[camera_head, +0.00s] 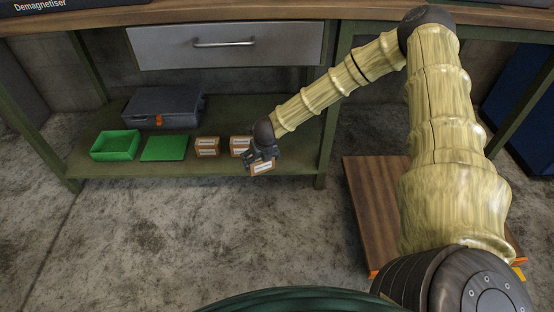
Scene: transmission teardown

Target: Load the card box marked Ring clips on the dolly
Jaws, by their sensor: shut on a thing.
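My gripper (261,158) is shut on a small brown card box (262,168) with a white label. It holds this box at the front edge of the workbench's lower shelf. The label is too small to read. Two similar card boxes stand on the shelf to the left: one card box (207,147) apart from the gripper, and another card box (240,146) right beside it, partly hidden. Their labels cannot be read either. The dolly (370,200) is a brown wooden board with orange corners on the floor at the right, partly hidden by my arm.
The lower shelf (230,115) also holds a green open bin (115,145), a flat green piece (164,148) and a grey case (163,106) with an orange latch. A green bench leg (326,145) stands between gripper and dolly. The concrete floor (190,235) in front is clear.

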